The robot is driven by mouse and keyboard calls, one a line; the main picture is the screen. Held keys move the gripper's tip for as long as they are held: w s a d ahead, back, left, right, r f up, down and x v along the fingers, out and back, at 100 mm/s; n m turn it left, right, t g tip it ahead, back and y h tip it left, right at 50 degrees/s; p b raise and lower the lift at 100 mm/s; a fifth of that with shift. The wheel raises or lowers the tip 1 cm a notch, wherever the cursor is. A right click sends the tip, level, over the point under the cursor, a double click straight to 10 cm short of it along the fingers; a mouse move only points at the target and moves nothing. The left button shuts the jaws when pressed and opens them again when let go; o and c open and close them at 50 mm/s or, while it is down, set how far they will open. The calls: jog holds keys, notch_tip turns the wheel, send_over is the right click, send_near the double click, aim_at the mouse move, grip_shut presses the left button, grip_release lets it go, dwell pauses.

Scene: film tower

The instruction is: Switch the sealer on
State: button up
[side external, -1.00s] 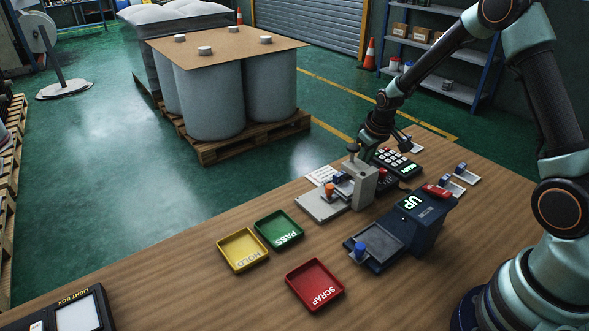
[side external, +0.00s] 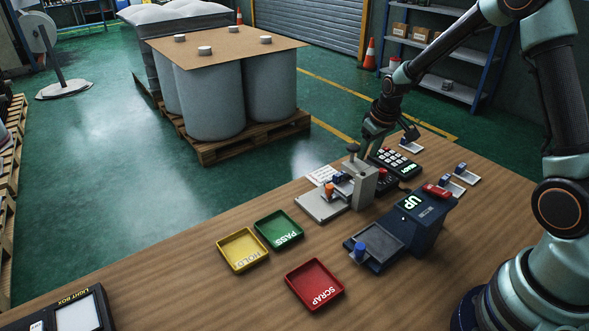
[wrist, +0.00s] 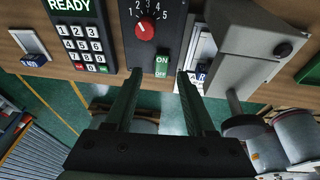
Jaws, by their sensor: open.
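A dark control panel (wrist: 152,30) with a red dial (wrist: 145,28) and a numbered scale fills the upper middle of the wrist view. Low on it is a green and white ON/OFF switch (wrist: 162,66). I cannot tell which way the switch is set. My gripper (wrist: 159,76) is open and empty, its fingertips on either side of the panel's lower end, with the switch between them in the picture. Contact cannot be told. In the side view, the panel (side external: 387,182) is partly hidden behind a grey stand, and my gripper's fingertips are hidden there too.
A keypad (wrist: 82,45) with a READY display is left of the panel. The grey stand (wrist: 255,50) is close on the right; it also shows in the side view (side external: 364,186). A dark UP device (side external: 428,222) and several coloured trays stand nearer.

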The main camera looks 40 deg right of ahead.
jog(key=v, duration=0.8)
jog(key=shift+s+r, duration=0.15)
jog(key=shift+r, duration=0.1)
jog(key=s+a+r+t, duration=0.2)
jog(key=s+a+r, duration=0.8)
jog(key=s, duration=0.5)
jog(key=a, duration=0.2)
jog(key=shift+a+t+y, duration=0.3)
jog(key=shift+a+y, duration=0.05)
jog(key=shift+y, duration=0.05)
